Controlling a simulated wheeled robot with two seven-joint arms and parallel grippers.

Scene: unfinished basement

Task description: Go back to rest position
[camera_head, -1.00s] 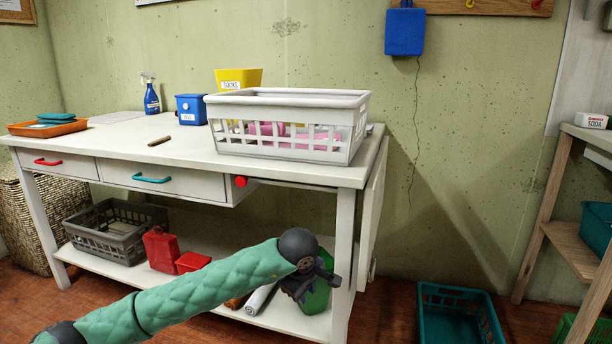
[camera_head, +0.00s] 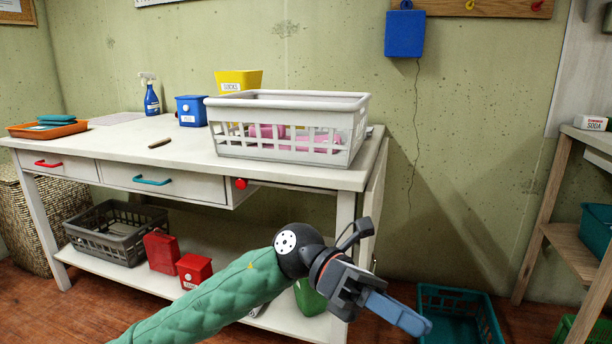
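My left gripper (camera_head: 412,320) is in front of the table's right end, below the tabletop, at the end of my green padded arm. It points down and to the right. Its blue-grey fingers show from the side, and I cannot tell whether they are apart or together. I see no clear object held in it. The gripper's tip lies in front of the teal crate's left edge in the picture. My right gripper is not in view.
The white worktable (camera_head: 120,150) carries a white basket (camera_head: 285,98) with pink things. Its lower shelf holds a dark crate (camera_head: 112,250) and red containers (camera_head: 162,250). A teal crate (camera_head: 460,290) is on the floor at right, near a wooden shelf (camera_head: 570,248).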

